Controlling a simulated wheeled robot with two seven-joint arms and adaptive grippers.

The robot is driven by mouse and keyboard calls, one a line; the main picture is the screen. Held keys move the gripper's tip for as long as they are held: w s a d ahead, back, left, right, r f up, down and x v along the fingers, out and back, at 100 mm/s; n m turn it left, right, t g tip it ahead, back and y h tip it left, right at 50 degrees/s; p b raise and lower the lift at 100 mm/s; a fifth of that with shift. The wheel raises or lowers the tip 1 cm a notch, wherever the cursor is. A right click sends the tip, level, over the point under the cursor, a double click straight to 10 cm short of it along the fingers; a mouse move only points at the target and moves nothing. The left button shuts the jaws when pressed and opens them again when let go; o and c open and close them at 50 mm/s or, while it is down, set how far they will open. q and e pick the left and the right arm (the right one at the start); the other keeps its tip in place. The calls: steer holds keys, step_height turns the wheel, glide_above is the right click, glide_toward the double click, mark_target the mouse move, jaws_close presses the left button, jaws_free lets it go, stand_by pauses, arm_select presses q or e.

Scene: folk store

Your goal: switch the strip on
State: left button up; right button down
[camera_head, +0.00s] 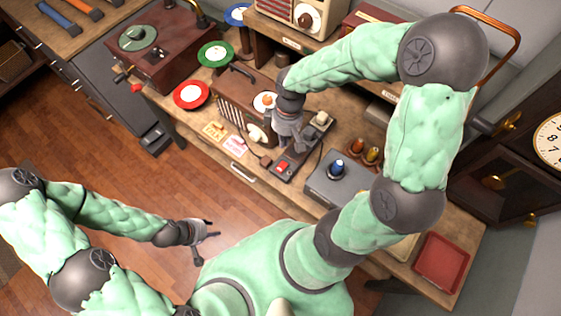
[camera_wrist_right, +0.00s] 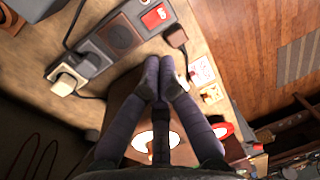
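The grey power strip (camera_head: 285,174) lies on the wooden counter, with a red rocker switch (camera_head: 282,167) at its near end. In the right wrist view the strip (camera_wrist_right: 95,45) runs across the upper left, its red switch (camera_wrist_right: 154,16) at the top; whether it is lit I cannot tell. A pale plug (camera_wrist_right: 65,84) sits in a socket; a brown plug (camera_wrist_right: 177,37) lies beside the strip. My right gripper (camera_wrist_right: 160,62) has its fingertips together, empty, above the counter by the strip, apart from the switch. My left gripper (camera_head: 211,240) is open and empty over the floor.
A brown radio (camera_head: 232,105) stands left of the strip, and a grey box with a blue knob (camera_head: 337,167) stands to its right. Paper tags (camera_head: 234,144) lie on the counter's front. A red tray (camera_head: 440,262) lies at the right end.

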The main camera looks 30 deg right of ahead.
mark_target(280, 167)
steer(key=f+b, duration=0.1)
steer(key=f, duration=0.3)
steer(key=a+f+b, duration=0.1)
steer(key=f, duration=0.4)
steer(key=f+b, duration=0.1)
steer(key=f, duration=0.4)
steer(key=shift+s+a, duration=0.3)
steer(key=shift+s, duration=0.05)
